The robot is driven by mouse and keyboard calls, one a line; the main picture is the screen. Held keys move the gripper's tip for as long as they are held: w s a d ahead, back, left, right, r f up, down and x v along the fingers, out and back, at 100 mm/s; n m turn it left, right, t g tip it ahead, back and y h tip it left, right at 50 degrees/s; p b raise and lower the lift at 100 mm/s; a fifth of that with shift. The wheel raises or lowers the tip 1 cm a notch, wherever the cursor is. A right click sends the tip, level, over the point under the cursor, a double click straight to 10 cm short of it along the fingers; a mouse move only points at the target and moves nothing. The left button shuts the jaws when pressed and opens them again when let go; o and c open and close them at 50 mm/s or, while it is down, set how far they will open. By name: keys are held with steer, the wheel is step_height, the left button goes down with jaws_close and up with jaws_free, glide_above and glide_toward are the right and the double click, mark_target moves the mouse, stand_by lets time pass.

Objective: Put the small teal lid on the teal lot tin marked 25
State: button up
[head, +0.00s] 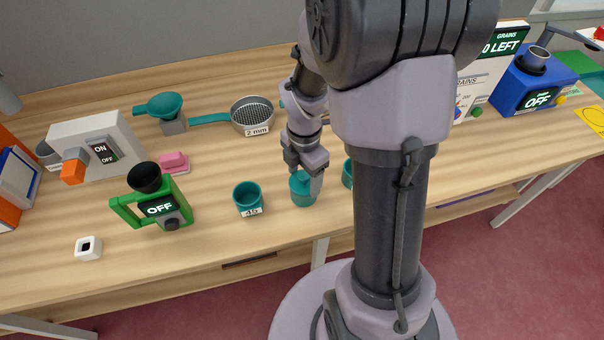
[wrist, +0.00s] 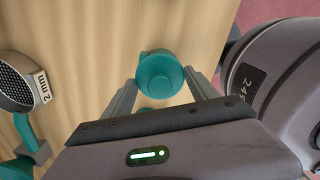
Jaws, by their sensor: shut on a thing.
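My gripper (head: 307,178) is low over the bench, with its fingers on either side of a round teal piece. In the wrist view the fingers (wrist: 162,82) are closed on this piece, which looks like the small teal lid (wrist: 160,72). A teal tin (head: 302,197) stands right under the gripper in the head view; its number cannot be read, and whether the lid touches it I cannot tell. Another teal tin (head: 248,193) to the left bears a label that looks like 45. A third teal tin (head: 347,174) is partly hidden behind my arm.
A 2 mm sieve (head: 252,115) with a teal handle lies behind. A green device reading OFF (head: 158,207), a pink block (head: 174,162) and a white ON/OFF machine (head: 95,145) stand at left. A blue device (head: 535,85) stands at right. The front edge near the tins is clear.

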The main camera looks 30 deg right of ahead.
mark_target(304, 175)
steer(key=shift+f, duration=0.1)
steer(key=o, duration=1.3)
step_height(304, 175, up, 12)
steer(key=p, duration=0.5)
steer(key=s+a+r+m+t, duration=0.3)
steer(key=s+a+r+m, duration=0.1)
steer(key=a+r+m, duration=0.6)
steer(key=s+a+r+m+t+y, duration=0.25)
steer(key=s+a+m, duration=0.4)
steer(key=m, duration=0.75)
step_height(304, 175, down, 9)
steer(key=d+b, duration=0.2)
steer(key=b, duration=0.8)
steer(key=shift+s+f, duration=0.15)
steer(key=shift+s, duration=0.3)
